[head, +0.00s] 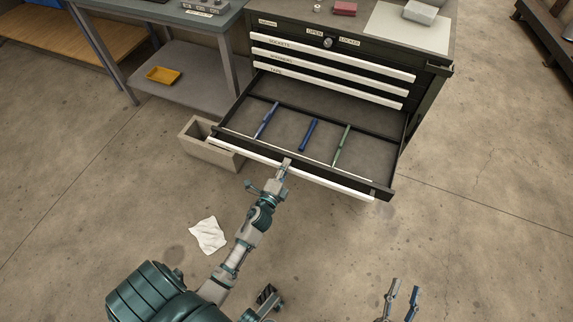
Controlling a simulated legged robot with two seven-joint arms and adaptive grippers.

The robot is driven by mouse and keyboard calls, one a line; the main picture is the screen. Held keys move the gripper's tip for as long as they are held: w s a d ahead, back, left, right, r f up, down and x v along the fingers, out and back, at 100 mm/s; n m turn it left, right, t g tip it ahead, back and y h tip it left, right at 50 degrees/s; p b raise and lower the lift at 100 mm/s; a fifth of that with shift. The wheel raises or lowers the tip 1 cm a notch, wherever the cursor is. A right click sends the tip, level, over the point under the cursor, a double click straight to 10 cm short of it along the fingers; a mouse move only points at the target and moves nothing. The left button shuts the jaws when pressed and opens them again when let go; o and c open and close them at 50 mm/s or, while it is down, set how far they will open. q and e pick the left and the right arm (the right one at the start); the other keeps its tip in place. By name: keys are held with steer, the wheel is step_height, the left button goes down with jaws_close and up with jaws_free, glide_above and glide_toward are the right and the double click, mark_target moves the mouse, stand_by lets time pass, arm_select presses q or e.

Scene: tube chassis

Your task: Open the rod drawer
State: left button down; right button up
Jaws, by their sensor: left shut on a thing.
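The lowest visible drawer (370,180) of the dark tool cabinet is pulled far out. It holds two blue rods, one of them (309,134) in the middle, and a green rod (341,146), with thin dividers between. A long white handle strip (335,188) runs along its front. My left gripper (286,163) is shut on this handle strip, left of its middle. My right gripper (404,290) is low in the picture, apart from the drawer, its fingers spread and empty.
Three drawers (330,62) above are closed. A lock knob (327,43) sits between OPEN and LOCKED labels. A grey open bin (213,148) stands on the floor by the drawer's left side. A white cloth (208,235) lies on the floor.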

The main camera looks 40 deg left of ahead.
arm_select(q)
steer(key=shift+s+f, duration=0.25)
steer(key=shift+s, duration=0.15)
steer(key=c, duration=1.1)
jaws_free()
steer(key=shift+o, duration=1.1)
steer(key=shift+w, duration=0.1)
steer(key=shift+r, duration=0.1)
steer(key=v, duration=1.2)
steer(key=shift+a, duration=0.1)
